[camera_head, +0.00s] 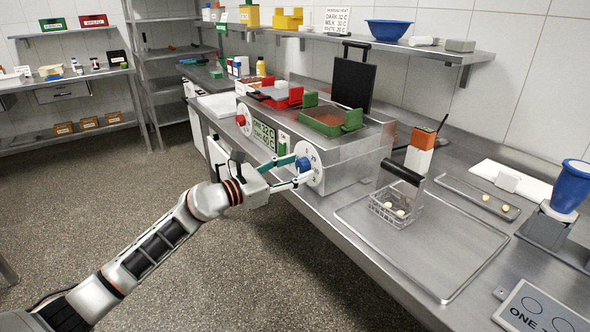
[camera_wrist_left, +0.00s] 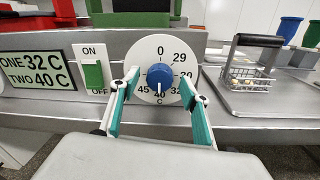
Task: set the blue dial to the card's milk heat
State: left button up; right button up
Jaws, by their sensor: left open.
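The blue dial (camera_head: 302,164) is a round blue knob on a white disc at the near end of the steel machine. In the left wrist view the blue dial (camera_wrist_left: 160,77) has marks 0, 29, 30, 32, 40 and 45 around it. The knob's pointer is hard to make out. My left gripper (camera_head: 297,171) is open, its teal fingers either side of the knob with gaps visible in the wrist view (camera_wrist_left: 159,82). The card (camera_head: 337,20) stands on the wall shelf with dark, milk and white lines; its milk figure is too small to read surely. My right gripper is out of view.
The display (camera_wrist_left: 38,70) reads ONE 32 C and TWO 40 C. A green ON/OFF switch (camera_wrist_left: 93,75) sits between it and the dial. A red dial (camera_head: 241,119) is farther along the machine front. A wire basket (camera_head: 397,207) stands on the counter to the right.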

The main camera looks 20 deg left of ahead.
pick_arm(q)
jog(key=shift+c, duration=0.7)
jog(key=c, duration=0.9)
jog(key=shift+c, duration=0.2)
